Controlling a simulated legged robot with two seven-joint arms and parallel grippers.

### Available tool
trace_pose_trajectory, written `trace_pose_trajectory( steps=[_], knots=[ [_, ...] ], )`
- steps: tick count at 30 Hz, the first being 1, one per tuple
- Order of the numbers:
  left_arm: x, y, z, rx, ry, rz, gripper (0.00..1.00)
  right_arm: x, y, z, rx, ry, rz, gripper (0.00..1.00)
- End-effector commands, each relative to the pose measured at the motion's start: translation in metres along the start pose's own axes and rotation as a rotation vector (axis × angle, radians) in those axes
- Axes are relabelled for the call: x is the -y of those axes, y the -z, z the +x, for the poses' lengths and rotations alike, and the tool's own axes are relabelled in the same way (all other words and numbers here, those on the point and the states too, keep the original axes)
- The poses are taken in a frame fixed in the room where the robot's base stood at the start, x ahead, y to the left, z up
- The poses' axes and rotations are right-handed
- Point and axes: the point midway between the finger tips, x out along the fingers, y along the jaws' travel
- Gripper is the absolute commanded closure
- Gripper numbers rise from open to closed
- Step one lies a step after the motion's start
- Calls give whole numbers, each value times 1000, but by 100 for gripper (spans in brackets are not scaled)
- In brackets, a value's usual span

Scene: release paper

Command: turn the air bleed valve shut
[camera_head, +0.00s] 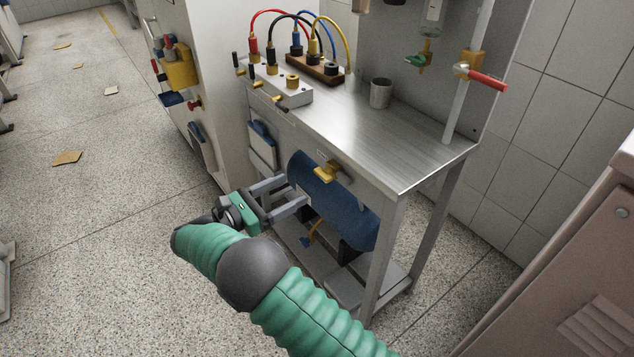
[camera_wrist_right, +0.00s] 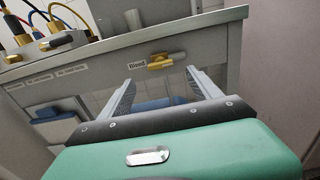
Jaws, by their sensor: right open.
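The air bleed valve is a small brass-yellow valve (camera_head: 327,171) on the front panel under the metal bench top. In the right wrist view, the valve (camera_wrist_right: 158,62) sits beside a label reading "Bleed", and a grey bar extends to its right. My right gripper (camera_head: 293,192) is open and empty, in front of the bench and lower left of the valve in the head view. In the right wrist view, its two fingers (camera_wrist_right: 160,80) point toward the panel, with the valve beyond and between the tips. They look apart from it. My left gripper is not in view.
A blue tank (camera_head: 340,208) lies under the bench top (camera_head: 395,150). On top are a metal cup (camera_head: 381,93) and a block with coloured cables (camera_head: 318,67). A red-handled valve (camera_head: 482,78) is on a pipe at right. A locker (camera_head: 590,270) stands at lower right.

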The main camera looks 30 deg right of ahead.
Motion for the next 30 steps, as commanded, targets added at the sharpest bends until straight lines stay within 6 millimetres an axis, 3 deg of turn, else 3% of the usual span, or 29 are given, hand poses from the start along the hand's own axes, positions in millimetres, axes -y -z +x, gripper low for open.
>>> trace_pose_trajectory(
  steps=[6,10,15,22,30],
  knots=[
    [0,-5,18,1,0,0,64,1,4,57,-1,2,0,27],
    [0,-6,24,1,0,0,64,0,2,81,0,1,-1,27],
    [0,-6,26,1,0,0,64,0,0,94,-1,-1,-1,27],
    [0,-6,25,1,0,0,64,0,0,94,-1,-2,-1,27],
    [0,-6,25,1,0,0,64,0,0,94,-1,-2,-1,63]
  ],
)
